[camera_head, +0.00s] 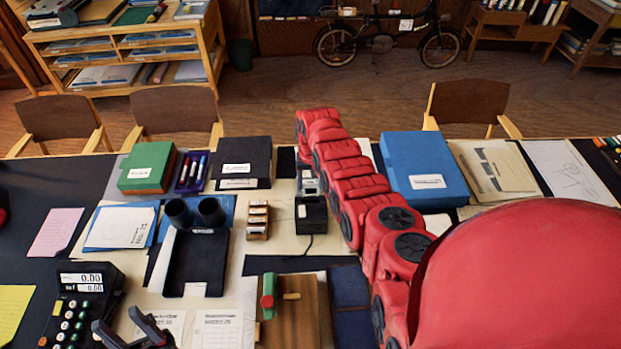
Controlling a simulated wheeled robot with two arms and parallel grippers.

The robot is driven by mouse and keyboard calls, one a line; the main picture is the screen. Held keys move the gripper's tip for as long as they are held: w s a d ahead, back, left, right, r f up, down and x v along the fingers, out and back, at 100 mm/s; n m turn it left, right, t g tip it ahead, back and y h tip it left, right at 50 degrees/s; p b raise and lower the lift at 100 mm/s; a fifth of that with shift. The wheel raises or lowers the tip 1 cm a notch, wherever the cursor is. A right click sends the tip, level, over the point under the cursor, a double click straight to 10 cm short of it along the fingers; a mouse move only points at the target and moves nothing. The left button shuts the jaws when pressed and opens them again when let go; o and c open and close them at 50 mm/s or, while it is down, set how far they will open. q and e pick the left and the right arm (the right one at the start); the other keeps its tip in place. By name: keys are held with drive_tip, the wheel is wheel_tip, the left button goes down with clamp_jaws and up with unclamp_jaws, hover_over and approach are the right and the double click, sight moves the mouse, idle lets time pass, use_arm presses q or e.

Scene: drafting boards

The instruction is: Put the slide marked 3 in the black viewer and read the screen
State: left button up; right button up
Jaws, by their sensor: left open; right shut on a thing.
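The black viewer (311,217) stands on the pale sheet in the middle of the table, with a cord at its front. My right gripper (309,186) is at the viewer's back edge, partly hidden by my red arm. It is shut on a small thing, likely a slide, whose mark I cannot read. I cannot tell whether that thing touches the viewer. A small wooden holder (257,234) with pale-labelled pieces stands left of the viewer. No readable screen shows on the viewer. My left gripper (137,328) is open and empty at the bottom left, over the papers.
A black tray (196,265) and dark binoculars (194,213) lie left of the holder. A blue box (423,170) stands right of my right arm, a green box (147,168) at the back left. A calculator (80,305) and a wooden board (295,305) are nearer.

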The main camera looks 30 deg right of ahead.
drive_tip(key=shift+f+b, duration=2.65)
drive_tip(key=shift+f, duration=0.4)
drive_tip(key=o, duration=1.4)
drive_tip(key=shift+c, duration=0.2)
drive_tip(key=shift+w+r, duration=0.1)
drive_tip(key=shift+r, duration=0.05)
drive_tip(key=shift+r, duration=0.65)
wheel_tip(320, 180, up, 7)
drive_tip(key=b, duration=0.2)
wheel_tip(320, 180, up, 9)
drive_tip(key=p, duration=0.2)
hover_over(310, 191)
drive_tip(key=shift+w+d+f, duration=0.1)
drive_tip(key=shift+w, duration=0.05)
